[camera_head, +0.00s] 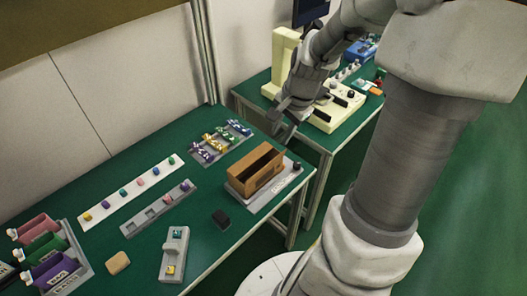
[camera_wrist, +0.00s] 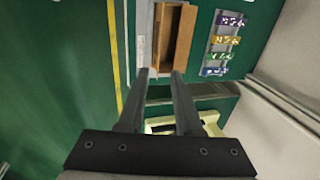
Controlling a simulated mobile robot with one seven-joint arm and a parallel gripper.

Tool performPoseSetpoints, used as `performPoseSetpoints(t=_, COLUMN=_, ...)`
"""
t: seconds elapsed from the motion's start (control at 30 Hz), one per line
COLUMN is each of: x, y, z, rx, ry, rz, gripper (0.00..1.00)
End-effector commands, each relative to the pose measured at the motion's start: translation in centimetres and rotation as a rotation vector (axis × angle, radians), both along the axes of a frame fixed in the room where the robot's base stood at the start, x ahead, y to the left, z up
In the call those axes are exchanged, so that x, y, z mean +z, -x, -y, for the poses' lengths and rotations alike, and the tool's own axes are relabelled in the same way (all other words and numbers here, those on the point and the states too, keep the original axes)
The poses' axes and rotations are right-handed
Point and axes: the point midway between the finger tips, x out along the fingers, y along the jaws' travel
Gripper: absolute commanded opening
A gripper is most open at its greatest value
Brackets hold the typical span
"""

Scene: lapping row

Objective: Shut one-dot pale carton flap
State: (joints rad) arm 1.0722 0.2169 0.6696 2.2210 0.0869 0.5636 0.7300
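A brown cardboard carton (camera_head: 262,178) stands with its top open on a pale base plate (camera_head: 277,187) at the right end of the green table. It also shows in the wrist view (camera_wrist: 185,33), with a dark opening between its long sides. A pale strip (camera_wrist: 143,38) runs along its left side there. I cannot make out any dot marking on a flap. My gripper (camera_wrist: 160,73) has its two fingers apart with nothing between them. In the head view my gripper (camera_head: 284,122) hangs beyond the carton, apart from it, near the table's far right corner.
Beyond the carton is a grey rack of coloured pieces (camera_head: 220,141). A dark block (camera_head: 221,218) and a grey fixture (camera_head: 174,255) stand in front. A second table with a cream machine (camera_head: 330,112) is behind, across a narrow gap. Free green tabletop lies left of the carton.

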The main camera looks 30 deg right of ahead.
Motion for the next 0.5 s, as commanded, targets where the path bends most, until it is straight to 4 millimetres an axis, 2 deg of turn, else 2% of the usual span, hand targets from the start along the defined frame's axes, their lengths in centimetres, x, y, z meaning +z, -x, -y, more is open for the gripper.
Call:
performPoseSetpoints(t=0.17, x=-2.1, y=-0.4, z=-0.3, rx=0.003, ry=-0.004, rz=-0.002, gripper=0.34)
performPoseSetpoints(t=0.5, x=-9.1, y=-2.1, z=-1.0, rx=0.007, ry=-0.003, rz=-0.003, gripper=0.34)
